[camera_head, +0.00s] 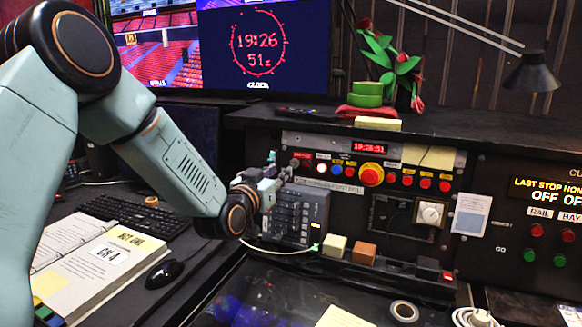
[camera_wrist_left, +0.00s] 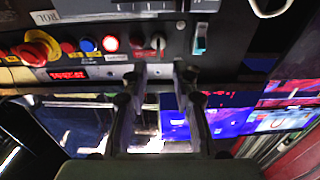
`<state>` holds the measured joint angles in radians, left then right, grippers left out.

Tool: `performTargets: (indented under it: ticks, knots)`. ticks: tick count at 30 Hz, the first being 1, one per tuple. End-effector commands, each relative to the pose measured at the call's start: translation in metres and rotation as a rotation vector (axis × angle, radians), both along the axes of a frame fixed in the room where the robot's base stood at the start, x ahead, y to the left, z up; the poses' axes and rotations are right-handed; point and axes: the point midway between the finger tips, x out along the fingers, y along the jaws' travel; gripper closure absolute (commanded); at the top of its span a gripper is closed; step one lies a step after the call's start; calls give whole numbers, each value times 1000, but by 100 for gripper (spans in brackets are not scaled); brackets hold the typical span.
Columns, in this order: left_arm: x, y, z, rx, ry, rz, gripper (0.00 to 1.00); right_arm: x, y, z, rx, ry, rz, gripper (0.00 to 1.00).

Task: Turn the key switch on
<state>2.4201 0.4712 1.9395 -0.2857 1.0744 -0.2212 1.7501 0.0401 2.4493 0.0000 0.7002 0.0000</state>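The key switch (camera_wrist_left: 157,42) is a small round fitting with a pale upright piece, in the button row on the black panel in the left wrist view. In the head view it appears as a small dark fitting (camera_head: 295,162) at the row's left end. My left gripper (camera_wrist_left: 161,74) is open, with two dark fingers apart and nothing visible between them. Its fingertips point at the panel close to the key switch; I cannot tell whether they touch. In the head view my left gripper (camera_head: 280,170) is at the panel's left end, partly hidden by its wrist. My right gripper is not in view.
Beside the key switch are a pale blue toggle (camera_wrist_left: 200,38), a lit button (camera_wrist_left: 110,43) and a blue button (camera_wrist_left: 87,44). A red emergency knob (camera_head: 371,174) and a white rotary knob (camera_head: 430,213) are further right. A keypad phone (camera_head: 300,215) stands below the gripper.

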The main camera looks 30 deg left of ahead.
Motion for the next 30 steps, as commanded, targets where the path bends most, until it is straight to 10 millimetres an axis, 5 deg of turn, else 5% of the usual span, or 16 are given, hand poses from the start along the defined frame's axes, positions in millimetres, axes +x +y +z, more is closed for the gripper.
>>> performTargets:
  ticks: [15, 27, 30]
  knots:
    - [61, 2, -1, 0, 1, -2, 72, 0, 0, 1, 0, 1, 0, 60]
    - [70, 3, -1, -1, 2, -1, 72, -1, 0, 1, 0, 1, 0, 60]
    - [70, 3, -1, -1, 2, -1, 79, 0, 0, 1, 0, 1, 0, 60]
